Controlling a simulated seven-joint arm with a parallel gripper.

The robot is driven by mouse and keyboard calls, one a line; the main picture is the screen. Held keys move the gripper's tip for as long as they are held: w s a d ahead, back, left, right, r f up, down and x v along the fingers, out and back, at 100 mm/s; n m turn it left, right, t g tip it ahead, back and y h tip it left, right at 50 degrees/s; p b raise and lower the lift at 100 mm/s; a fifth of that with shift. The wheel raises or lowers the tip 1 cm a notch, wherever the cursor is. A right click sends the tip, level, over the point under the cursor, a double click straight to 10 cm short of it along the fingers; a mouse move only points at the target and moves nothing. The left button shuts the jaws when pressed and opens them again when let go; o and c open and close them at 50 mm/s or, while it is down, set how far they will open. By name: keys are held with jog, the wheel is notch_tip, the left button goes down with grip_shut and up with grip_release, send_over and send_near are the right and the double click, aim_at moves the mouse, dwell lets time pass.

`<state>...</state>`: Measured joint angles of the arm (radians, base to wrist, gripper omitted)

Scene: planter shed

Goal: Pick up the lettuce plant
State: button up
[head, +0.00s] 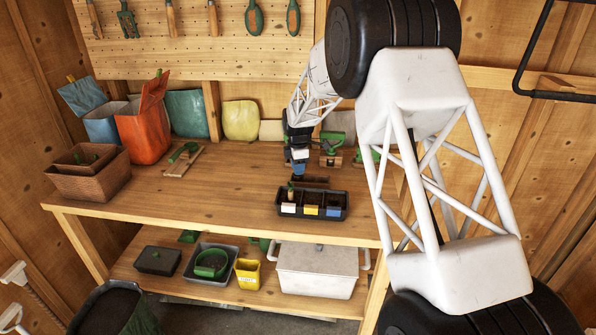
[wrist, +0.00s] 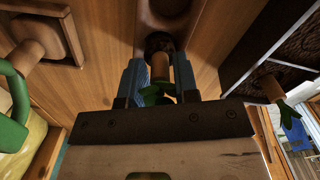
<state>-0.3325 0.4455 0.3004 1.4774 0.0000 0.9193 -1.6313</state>
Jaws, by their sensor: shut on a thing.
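My gripper (wrist: 160,82) has its blue fingers on both sides of a small plant (wrist: 160,68) and is shut on it. This plant, which I take as the lettuce plant, has a tan stem, green leaves towards the gripper and a dark round base. Whether the base touches the brown wooden piece beyond it I cannot tell. In the head view my gripper (head: 299,167) points down just behind the black tray, and the plant cannot be made out there.
The black tray (head: 300,211) has white, yellow and blue labels. Another tan-stemmed plant (wrist: 268,88) stands at it, right in the wrist view. The bench's left front (head: 180,209) is clear.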

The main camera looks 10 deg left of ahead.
notch_tip(320, 180, up, 9)
jog(key=shift+f, duration=0.1)
dwell(0.4)
dwell(0.5)
jog(key=s+d, duration=1.3)
jog(key=s, duration=0.1)
jog(key=shift+s+d+f, duration=0.25)
jog(key=shift+d+f, duration=0.1)
jog(key=shift+f, duration=0.1)
jog(key=shift+f, duration=3)
jog(key=shift+f, duration=1.05)
